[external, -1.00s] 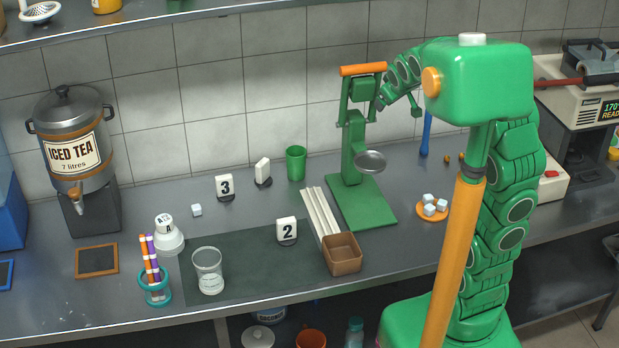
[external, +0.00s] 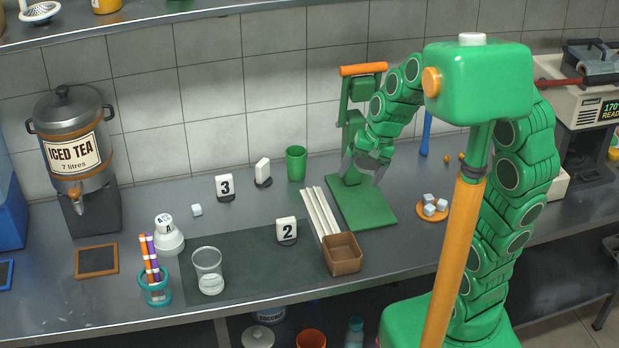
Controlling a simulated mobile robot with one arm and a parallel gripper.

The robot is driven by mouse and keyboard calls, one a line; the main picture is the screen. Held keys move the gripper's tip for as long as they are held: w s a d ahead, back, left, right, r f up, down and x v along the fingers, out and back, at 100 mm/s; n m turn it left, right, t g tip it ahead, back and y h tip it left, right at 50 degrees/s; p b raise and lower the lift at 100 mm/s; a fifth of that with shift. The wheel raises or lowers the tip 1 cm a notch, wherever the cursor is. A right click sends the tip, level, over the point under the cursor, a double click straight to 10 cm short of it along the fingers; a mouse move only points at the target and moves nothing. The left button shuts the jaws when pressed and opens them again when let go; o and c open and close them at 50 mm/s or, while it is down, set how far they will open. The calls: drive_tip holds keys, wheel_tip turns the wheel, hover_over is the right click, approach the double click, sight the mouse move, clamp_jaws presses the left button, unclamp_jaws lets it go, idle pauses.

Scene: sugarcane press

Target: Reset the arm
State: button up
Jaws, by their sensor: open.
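My arm is green and reaches over the counter from the right. My gripper (external: 361,178) is open, with its grey fingers spread and pointing down in front of the green press. It looks empty. The press (external: 357,100) stands upright on its green base plate (external: 372,210), with an orange handle (external: 363,69) across its top. My gripper and forearm hide the middle of the press and its round grey cup. I cannot tell whether the fingers touch the press.
White canes (external: 318,212) and a brown box (external: 343,254) lie left of the base plate. A green cup (external: 296,163) stands behind. A glass (external: 208,271) stands on the dark mat (external: 245,262). An orange plate of sugar cubes (external: 432,214) sits to the right.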

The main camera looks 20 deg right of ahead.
drive_tip(key=s+d+n+g+h, duration=0.2)
drive_tip(key=s+d+n+h, duration=0.1)
drive_tip(key=s+d, duration=1.3)
drive_tip(key=shift+s+r+n+g, duration=0.2)
drive_tip(key=shift+s+n+g, duration=0.1)
drive_tip(key=shift+s, duration=0.7)
drive_tip(key=shift+d, duration=0.1)
